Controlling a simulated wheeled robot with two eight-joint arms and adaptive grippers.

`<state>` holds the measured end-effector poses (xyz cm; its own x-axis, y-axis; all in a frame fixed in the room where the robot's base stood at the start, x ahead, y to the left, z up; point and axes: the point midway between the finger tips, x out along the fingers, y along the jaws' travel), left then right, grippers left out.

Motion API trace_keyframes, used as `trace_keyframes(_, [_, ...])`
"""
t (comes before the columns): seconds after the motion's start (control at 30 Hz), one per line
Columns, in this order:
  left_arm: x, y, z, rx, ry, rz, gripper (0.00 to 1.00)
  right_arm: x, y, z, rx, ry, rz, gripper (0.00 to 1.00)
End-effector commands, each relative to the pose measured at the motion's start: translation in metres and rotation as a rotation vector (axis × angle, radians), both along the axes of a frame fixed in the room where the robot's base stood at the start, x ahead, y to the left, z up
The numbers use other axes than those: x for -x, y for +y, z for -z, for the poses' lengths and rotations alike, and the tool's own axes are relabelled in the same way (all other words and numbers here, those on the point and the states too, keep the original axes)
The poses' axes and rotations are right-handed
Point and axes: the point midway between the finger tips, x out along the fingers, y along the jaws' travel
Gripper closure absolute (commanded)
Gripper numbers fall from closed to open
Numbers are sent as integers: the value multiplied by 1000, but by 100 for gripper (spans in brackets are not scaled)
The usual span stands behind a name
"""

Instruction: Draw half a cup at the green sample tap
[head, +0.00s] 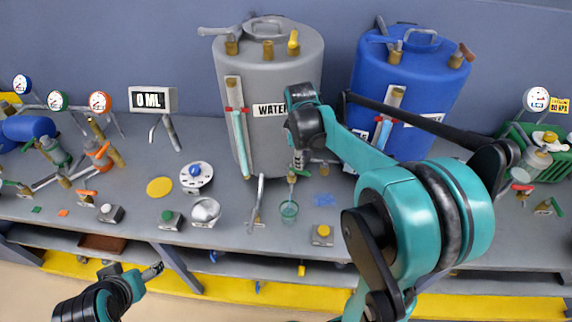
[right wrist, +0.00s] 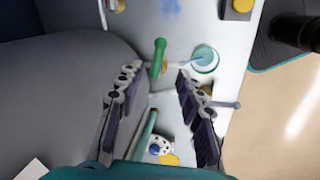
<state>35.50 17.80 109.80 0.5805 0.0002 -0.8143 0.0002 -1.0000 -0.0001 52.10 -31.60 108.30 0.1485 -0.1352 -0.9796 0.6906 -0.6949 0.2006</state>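The clear greenish cup (head: 289,210) stands upright on the grey bench below the tap at the front of the grey WATER tank (head: 228,66). It also shows in the right wrist view (right wrist: 205,60), with pale blue inside; I cannot tell whether that is liquid. The green tap handle (right wrist: 158,57) lies just beyond and between my right fingertips, seemingly not touched. My right gripper (right wrist: 158,77) is open and empty; in the head view it (head: 299,160) is above the cup. My left gripper (head: 152,271) is low in front of the bench; its finger gap is unclear.
A display (head: 152,100) reads 0 ML. A blue tank (head: 408,80) stands right of the grey one. A yellow disc (head: 159,187), a dial (head: 196,176) and several buttons lie left of the cup. A yellow button box (head: 322,235) is right of it.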

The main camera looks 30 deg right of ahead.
Motion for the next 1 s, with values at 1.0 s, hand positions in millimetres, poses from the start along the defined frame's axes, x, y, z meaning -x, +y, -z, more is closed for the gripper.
trace_keyframes(1.0, [0,0,22,0,0,0,28,-14,-14,79,3,12,-17,79])
